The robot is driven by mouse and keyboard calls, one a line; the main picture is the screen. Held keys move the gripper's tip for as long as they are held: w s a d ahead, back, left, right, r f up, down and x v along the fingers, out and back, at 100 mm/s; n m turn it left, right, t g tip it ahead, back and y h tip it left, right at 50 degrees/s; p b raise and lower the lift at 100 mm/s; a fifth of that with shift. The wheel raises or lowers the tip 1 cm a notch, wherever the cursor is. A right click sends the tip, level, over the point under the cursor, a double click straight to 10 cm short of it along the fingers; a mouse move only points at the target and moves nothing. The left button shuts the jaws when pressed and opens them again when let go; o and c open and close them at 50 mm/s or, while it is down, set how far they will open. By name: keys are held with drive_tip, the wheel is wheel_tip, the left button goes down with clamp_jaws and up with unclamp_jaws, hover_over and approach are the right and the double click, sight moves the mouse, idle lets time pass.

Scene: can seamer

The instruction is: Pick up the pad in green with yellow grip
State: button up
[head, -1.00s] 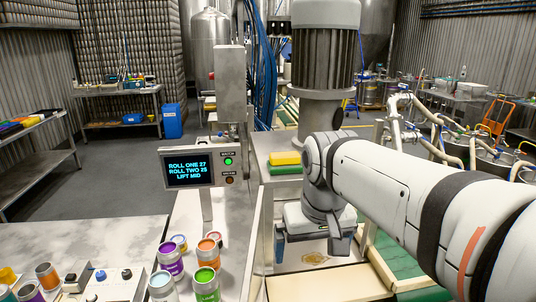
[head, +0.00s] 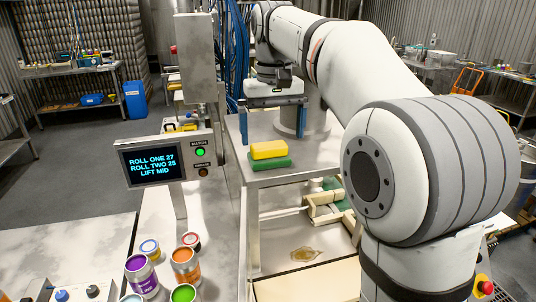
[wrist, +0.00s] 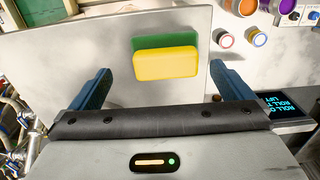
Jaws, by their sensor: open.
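The pad is a green block (head: 270,163) with a yellow grip (head: 268,150) on top. It lies on the metal tabletop of the machine in the head view, near its front left corner. In the wrist view the yellow grip (wrist: 166,64) largely covers the green pad (wrist: 150,42). My gripper (head: 272,128) has two blue fingers, spread apart and empty. It is above and behind the pad in the head view. In the wrist view the pad shows beyond and between the blue fingers of my gripper (wrist: 160,88), apart from them.
A screen (head: 155,165) on a post stands left of the pad. Several open paint cans, among them a purple one (head: 140,272) and an orange one (head: 186,264), stand below it. A metal machine tabletop (head: 300,168) has clear room around the pad. Blue cables hang behind.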

sight(269, 144)
drive_tip(key=f, duration=0.3)
drive_tip(key=shift+w+a+f, duration=0.2)
drive_tip(key=shift+a+f, duration=0.2)
drive_tip(key=shift+f, duration=0.65)
drive_tip(key=shift+c, duration=0.3)
drive_tip(key=shift+p, duration=0.3)
drive_tip(key=c, duration=0.9)
drive_tip(key=shift+c, duration=0.2)
drive_tip(key=shift+r, duration=0.15)
